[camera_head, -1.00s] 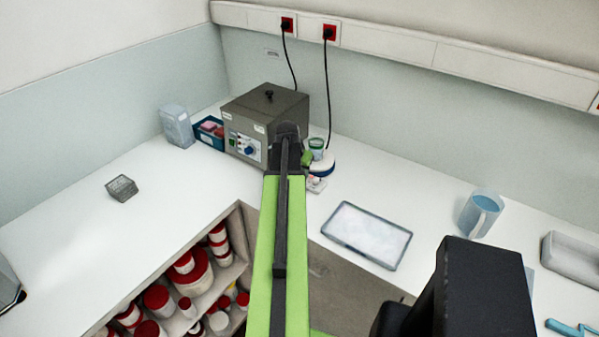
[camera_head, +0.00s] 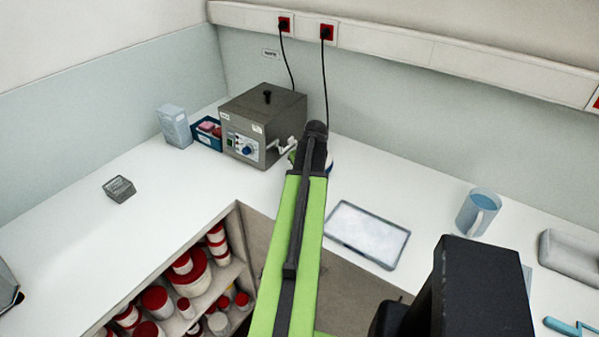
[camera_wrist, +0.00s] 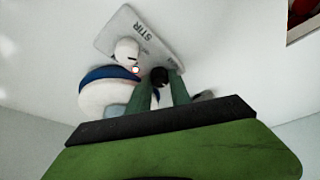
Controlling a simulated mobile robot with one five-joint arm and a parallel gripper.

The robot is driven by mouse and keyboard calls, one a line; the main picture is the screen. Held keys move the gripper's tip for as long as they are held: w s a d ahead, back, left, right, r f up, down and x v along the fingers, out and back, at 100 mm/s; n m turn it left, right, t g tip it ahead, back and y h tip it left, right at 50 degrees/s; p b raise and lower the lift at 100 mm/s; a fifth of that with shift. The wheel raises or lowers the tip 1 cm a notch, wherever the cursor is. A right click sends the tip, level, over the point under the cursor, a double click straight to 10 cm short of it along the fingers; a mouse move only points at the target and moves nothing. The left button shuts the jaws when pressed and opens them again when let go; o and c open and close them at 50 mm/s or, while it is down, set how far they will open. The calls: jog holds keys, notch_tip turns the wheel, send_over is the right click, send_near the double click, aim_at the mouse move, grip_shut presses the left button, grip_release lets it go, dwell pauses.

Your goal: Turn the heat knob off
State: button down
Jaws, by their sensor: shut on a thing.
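In the wrist view, a pale grey panel (camera_wrist: 112,33) marked STIR belongs to a stirrer with a round blue-and-white top (camera_wrist: 98,92). A white knob (camera_wrist: 127,52) with a small red light beside it is on the panel. A dark knob (camera_wrist: 159,77) lies between the fingertips of my gripper (camera_wrist: 162,80), which is shut on it. Its label is not readable, so I cannot tell from lettering that it is the heat knob. In the head view, my arm hides the gripper and most of the stirrer; only a blue-and-white edge (camera_head: 330,162) shows.
A grey metal bath (camera_head: 262,115) with a blue dial stands left of my arm, with a pale tap-like part on its side. A shallow tray (camera_head: 368,233) and a blue jug (camera_head: 478,212) stand to the right. A small wire basket (camera_head: 119,189) is on the left counter, with free room around it.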

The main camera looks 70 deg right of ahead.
jog(key=shift+w+d+n+t+y, duration=0.1)
jog(key=shift+d+n+t+y, duration=0.15)
jog(key=shift+n, duration=0.85)
jog(key=shift+a, duration=0.1)
jog(key=c, duration=1.2)
grip_release()
